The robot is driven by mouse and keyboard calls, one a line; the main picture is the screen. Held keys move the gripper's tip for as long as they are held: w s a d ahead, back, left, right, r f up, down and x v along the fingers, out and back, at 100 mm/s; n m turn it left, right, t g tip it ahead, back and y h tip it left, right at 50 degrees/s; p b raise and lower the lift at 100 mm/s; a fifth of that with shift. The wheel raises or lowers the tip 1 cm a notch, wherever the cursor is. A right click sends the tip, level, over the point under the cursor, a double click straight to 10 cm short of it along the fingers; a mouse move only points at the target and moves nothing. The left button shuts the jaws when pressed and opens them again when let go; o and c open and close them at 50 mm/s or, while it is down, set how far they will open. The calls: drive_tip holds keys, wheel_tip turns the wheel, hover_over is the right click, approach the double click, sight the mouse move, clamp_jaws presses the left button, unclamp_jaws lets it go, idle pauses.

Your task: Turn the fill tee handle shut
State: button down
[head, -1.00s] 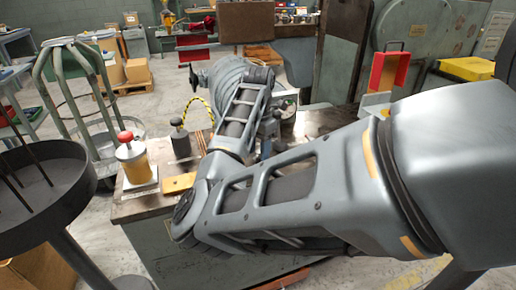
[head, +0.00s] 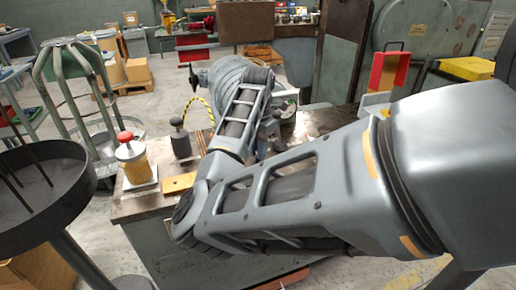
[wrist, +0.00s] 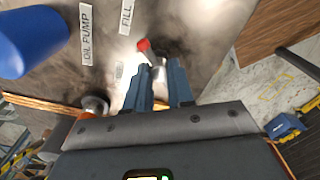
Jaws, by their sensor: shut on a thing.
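In the wrist view, a handle with a red tip (wrist: 143,45) shows just beyond my fingertips, below the FILL label (wrist: 126,16). My gripper (wrist: 160,74) has its two blue-grey fingers close together, shut on a pale metal part that runs back from the red tip. The fingers hide much of this part, so its exact angle is hard to tell. In the head view my own arm hides the gripper and the handle.
In the wrist view, an OIL PUMP label (wrist: 87,34) and a blue rounded object (wrist: 32,42) are at the left. In the head view, a yellow cylinder with a red top (head: 133,160) and a dark weight-like object (head: 180,140) stand on the bench's left end.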

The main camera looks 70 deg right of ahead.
drive_tip(key=shift+r+n, duration=0.1)
drive_tip(key=shift+n, duration=0.4)
drive_tip(key=n+p, duration=0.2)
drive_tip(key=n, duration=0.1)
drive_tip(key=shift+r+n, duration=0.1)
drive_tip(key=shift+n, duration=0.3)
drive_tip(key=n+p, duration=0.2)
drive_tip(key=n, duration=0.2)
drive_tip(key=shift+n, duration=0.3)
drive_tip(key=n+p, duration=0.2)
drive_tip(key=n, duration=0.2)
drive_tip(key=shift+n+p, duration=0.3)
drive_tip(key=shift+d+n+p, duration=0.1)
drive_tip(key=shift+n+p, duration=1.05)
drive_tip(key=shift+n, duration=0.75)
drive_tip(key=c, duration=1)
unclamp_jaws()
drive_tip(key=shift+s, duration=0.1)
